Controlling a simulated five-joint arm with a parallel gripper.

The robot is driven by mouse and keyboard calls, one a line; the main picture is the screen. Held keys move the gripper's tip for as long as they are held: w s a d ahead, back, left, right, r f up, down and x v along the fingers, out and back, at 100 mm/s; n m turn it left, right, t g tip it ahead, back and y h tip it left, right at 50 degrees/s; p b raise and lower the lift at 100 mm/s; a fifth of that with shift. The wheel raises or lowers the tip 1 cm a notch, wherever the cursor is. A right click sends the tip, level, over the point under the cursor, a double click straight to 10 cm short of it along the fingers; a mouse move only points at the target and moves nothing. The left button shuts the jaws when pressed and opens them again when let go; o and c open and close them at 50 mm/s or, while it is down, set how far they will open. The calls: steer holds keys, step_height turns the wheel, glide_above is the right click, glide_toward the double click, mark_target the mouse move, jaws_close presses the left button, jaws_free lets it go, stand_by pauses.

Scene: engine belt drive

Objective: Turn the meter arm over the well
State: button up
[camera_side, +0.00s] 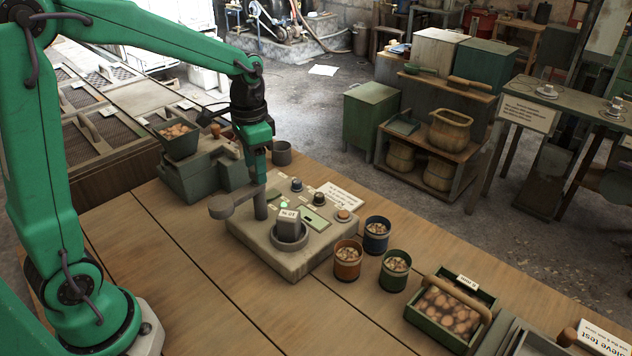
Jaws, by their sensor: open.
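The grey meter arm (238,199) reaches left from the upper part of its upright post (261,208), with a round head at its left end. The post stands on a pale meter base (262,250). The head hangs out past the left edge of the base, away from the well. The round well (290,241) is at the front of the base, and a grey block marked "10 %" (289,221) stands in it. My gripper (257,178) is open and points down at the top of the post. Its fingers overlap the post top, and I cannot tell whether they touch it.
Orange (347,262), blue (376,237) and green (394,272) cups of brown pieces stand right of the base. Knobs and a green light (284,205) are on its back part. A grey machine with a hopper (180,140) stands behind left. The front left tabletop is clear.

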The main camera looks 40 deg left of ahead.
jaws_close()
steer(key=shift+n, duration=0.4)
steer(key=n, duration=1.7)
stand_by(0.4)
